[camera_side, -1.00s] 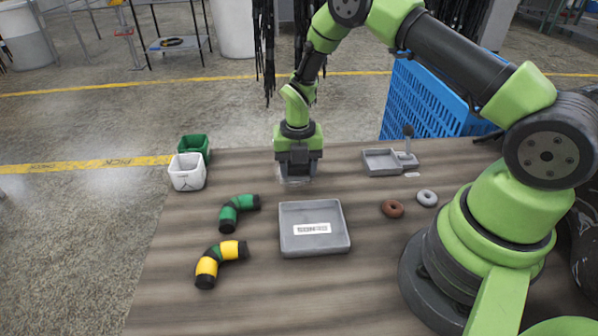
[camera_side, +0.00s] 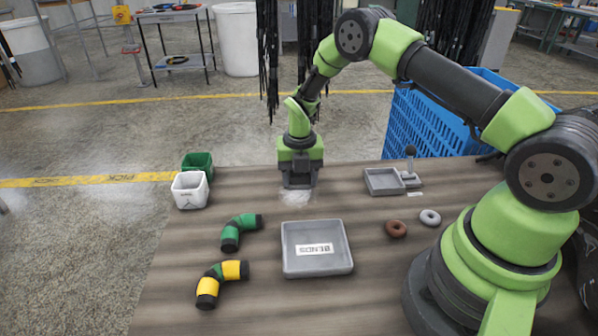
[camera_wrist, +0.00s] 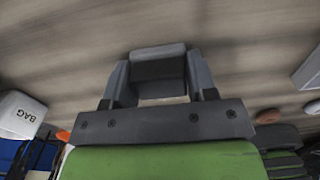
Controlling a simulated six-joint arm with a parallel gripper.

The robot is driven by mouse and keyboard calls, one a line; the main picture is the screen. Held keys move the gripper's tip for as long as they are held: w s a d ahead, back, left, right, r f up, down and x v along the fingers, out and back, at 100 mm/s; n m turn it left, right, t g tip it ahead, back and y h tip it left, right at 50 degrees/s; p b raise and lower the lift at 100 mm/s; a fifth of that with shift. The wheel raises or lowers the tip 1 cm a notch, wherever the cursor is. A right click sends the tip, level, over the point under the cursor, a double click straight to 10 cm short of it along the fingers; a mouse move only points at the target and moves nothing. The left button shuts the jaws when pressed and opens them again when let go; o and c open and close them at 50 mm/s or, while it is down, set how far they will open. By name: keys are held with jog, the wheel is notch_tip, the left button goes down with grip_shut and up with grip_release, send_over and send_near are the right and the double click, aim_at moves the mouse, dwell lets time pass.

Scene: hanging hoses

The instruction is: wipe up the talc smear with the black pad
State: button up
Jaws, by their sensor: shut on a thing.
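My gripper (camera_side: 299,184) is at the back middle of the table, pointing down. In the wrist view its two fingers (camera_wrist: 158,82) are shut on the black pad (camera_wrist: 158,67), which sits between them with a grey upper part and a darker face. In the side view the pad is mostly hidden by the gripper. The talc smear (camera_side: 294,198) is a faint whitish patch on the wood, just in front of and partly under the gripper. I cannot tell whether the pad touches the table.
A grey labelled tray (camera_side: 316,268) lies in front of the smear. Green (camera_side: 240,231) and yellow (camera_side: 221,283) bends lie left of it. White (camera_side: 190,191) and green bins stand at the left edge. A small grey tray (camera_side: 384,182) and two rings (camera_side: 397,229) are right.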

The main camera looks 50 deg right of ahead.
aim_at(295, 209)
jog(key=shift+s+a, duration=2.5)
jog(key=shift+a, duration=0.25)
jog(key=shift+w+a, duration=0.45)
jog(key=shift+w, duration=0.1)
jog(key=shift+w+d, duration=3.4)
jog(key=shift+d, duration=0.1)
jog(key=shift+s+a, duration=3.5)
notch_tip(295, 209, up, 8)
